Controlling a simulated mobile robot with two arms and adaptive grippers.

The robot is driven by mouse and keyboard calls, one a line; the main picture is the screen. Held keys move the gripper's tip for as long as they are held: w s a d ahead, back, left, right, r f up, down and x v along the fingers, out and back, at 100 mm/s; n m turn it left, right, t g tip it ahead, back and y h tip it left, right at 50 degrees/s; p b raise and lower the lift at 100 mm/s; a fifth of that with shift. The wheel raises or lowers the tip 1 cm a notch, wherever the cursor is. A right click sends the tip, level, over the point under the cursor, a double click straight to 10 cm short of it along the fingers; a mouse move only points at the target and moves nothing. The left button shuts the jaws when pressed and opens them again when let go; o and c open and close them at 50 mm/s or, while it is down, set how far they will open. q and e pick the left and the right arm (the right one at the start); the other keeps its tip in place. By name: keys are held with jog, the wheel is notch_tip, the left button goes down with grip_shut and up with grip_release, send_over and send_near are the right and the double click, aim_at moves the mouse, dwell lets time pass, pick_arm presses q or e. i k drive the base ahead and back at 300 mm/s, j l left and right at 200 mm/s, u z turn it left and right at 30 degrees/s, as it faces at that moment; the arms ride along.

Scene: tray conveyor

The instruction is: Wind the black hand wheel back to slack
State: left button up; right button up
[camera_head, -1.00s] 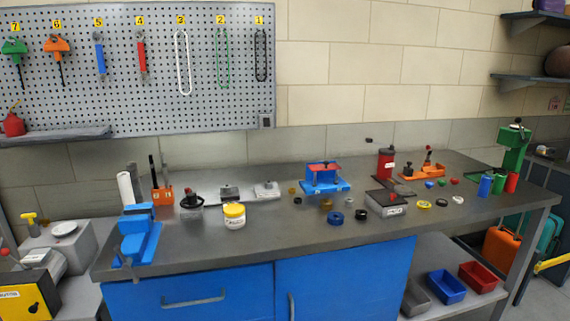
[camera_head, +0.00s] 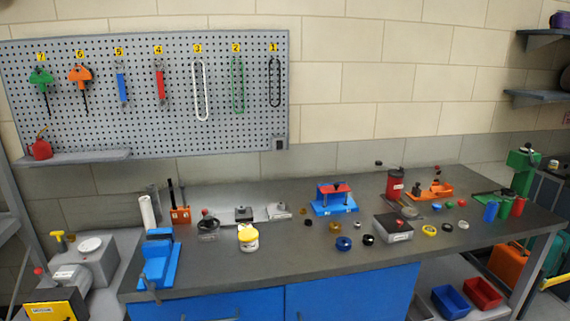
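I cannot tell for sure which part is the black hand wheel. A small dark round fitting with a red knob (camera_head: 208,224) stands on the left half of the grey workbench (camera_head: 300,262), and its details are too small to read. A green upright device (camera_head: 521,172) at the bench's right end has a dark part on top (camera_head: 526,150), also too small to make out. Neither of my grippers shows in the head view, and nothing touches these things.
A blue vise (camera_head: 158,262) sits at the bench's left front corner. A yellow-and-white jar (camera_head: 248,238), a blue-and-red fixture (camera_head: 335,198) and a grey box (camera_head: 393,228) stand along the bench. A pegboard (camera_head: 150,130) hangs behind. The bench's front strip is mostly clear.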

aim_at(208, 221)
jog(key=i+j+z, duration=0.15)
jog(key=j, duration=0.15)
jog(key=i+j+z, duration=0.15)
jog(key=j, duration=0.15)
jog(key=i+j+z, duration=0.15)
jog(key=j, duration=0.15)
jog(key=i+j+z, duration=0.15)
jog(key=j, duration=0.15)
jog(key=k, duration=0.05)
